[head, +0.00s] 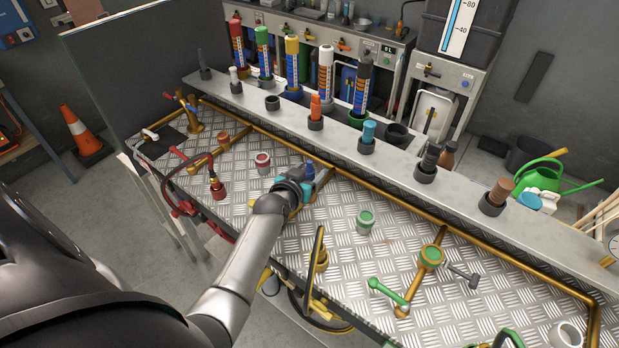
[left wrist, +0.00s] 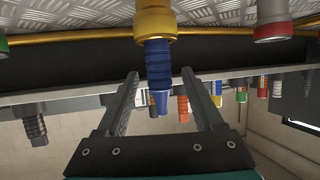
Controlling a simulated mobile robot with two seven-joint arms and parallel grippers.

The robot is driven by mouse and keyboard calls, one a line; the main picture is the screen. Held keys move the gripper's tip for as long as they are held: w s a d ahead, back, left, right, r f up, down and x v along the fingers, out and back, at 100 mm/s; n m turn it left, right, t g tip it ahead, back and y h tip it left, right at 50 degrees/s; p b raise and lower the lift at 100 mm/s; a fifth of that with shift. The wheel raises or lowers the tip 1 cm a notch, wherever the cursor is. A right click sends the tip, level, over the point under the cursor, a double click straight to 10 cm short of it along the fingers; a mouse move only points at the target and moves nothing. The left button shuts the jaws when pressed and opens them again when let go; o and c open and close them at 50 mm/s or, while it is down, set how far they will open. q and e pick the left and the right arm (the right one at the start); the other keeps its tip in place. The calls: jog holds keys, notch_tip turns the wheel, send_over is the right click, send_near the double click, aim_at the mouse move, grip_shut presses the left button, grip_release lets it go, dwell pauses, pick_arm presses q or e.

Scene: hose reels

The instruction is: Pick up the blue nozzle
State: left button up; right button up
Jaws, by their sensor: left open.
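The blue nozzle (head: 310,171) stands on the metal-plate table in the head view, partly hidden by my left gripper (head: 303,187). In the left wrist view, which looks upside down, the ribbed blue nozzle (left wrist: 158,70) sticks out of a yellow collar (left wrist: 155,22). My left gripper (left wrist: 160,78) is open there, one finger on each side of the nozzle in the picture. Gaps show between the nozzle and both fingers, so it is not gripped. How deep it sits between them I cannot tell. My right gripper is not in view.
A grey shelf (head: 455,199) behind the table holds several nozzles, including an orange one (head: 315,107) and a teal one (head: 368,132). A red-topped can (head: 262,162) and a green-topped can (head: 365,221) stand near the gripper. Brass pipe (head: 430,256) runs along the table.

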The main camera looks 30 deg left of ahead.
pick_arm(q)
grip_shut()
dwell(0.3)
dwell(0.3)
